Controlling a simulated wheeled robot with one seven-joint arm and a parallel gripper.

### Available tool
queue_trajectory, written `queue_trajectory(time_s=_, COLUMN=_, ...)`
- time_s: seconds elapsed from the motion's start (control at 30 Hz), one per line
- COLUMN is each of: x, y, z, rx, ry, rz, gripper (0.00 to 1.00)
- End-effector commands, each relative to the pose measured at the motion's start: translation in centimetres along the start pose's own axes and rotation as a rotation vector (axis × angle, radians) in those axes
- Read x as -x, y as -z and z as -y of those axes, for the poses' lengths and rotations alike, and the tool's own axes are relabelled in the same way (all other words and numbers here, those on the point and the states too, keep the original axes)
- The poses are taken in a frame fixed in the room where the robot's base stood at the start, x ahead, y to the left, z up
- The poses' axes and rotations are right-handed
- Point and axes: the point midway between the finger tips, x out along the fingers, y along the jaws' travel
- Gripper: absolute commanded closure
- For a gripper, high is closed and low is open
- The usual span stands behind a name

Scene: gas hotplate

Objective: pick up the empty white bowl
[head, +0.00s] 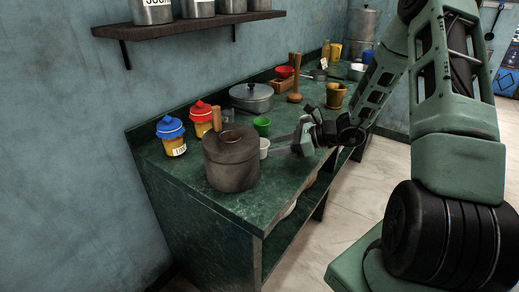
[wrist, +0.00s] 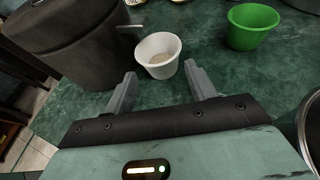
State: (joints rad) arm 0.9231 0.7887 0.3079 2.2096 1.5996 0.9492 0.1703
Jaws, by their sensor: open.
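A small white bowl (wrist: 153,45) stands upright on the green counter just beyond my fingertips in the wrist view. Its inside shows a beige patch at the bottom; I cannot tell if that is the bowl's floor or some contents. In the head view the white bowl (head: 264,150) is partly hidden behind the dark grey pot. My gripper (wrist: 160,72) is open, with one finger on each side of the bowl's near edge and nothing held. In the head view my gripper (head: 286,145) is low over the counter, right of the bowl.
The dark pot (head: 228,165) stands close left of the bowl. A green cup (head: 262,126) stands behind it, and to its right in the wrist view (wrist: 251,28). A lidded metal pot (head: 251,98), jars (head: 172,137) and a wooden mortar (head: 335,95) share the counter (head: 185,180).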

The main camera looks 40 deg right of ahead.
Motion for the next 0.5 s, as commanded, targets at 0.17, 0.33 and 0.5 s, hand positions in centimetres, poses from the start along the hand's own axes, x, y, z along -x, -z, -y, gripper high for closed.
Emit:
queue_trajectory(time_s=0.17, x=-2.2, y=0.2, z=-0.1, rx=-0.001, ry=-0.004, rz=0.000, gripper=0.44)
queue_trajectory(time_s=0.33, x=-4.5, y=0.3, z=0.0, rx=0.001, ry=-0.002, rz=0.000, gripper=0.44)
queue_trajectory(time_s=0.5, x=-5.2, y=0.3, z=0.0, rx=0.000, ry=-0.001, rz=0.000, gripper=0.44)
